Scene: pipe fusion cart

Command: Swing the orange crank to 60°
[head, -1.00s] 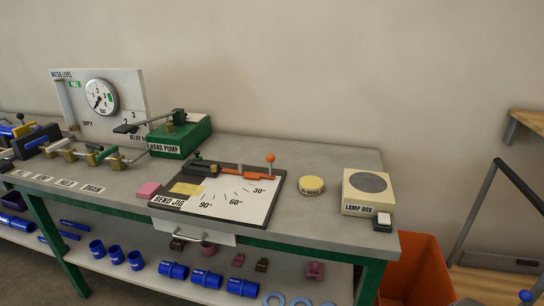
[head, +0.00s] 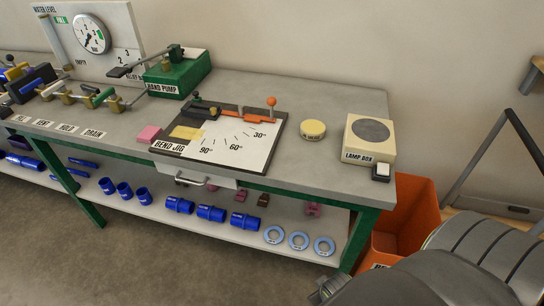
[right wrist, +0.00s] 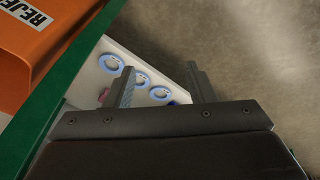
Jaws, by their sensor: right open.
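The orange crank (head: 258,119) lies across the back of the bend jig (head: 225,134), with its round orange knob (head: 272,101) upright at the right end. It lies behind the 30° mark, along the jig's rear edge. The 60° mark is at the front middle of the white dial. My right arm comes in at the lower right of the head view, away from the crank. In the right wrist view my right gripper (right wrist: 160,70) is open and empty, pointing toward the lower shelf. My left gripper is not in view.
The lamp box (head: 369,140) and a round yellow piece (head: 313,129) stand right of the jig. The green hand pump (head: 178,74) is behind left. An orange bin (head: 407,215) stands beside the bench. Blue rings (head: 299,240) lie on the lower shelf.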

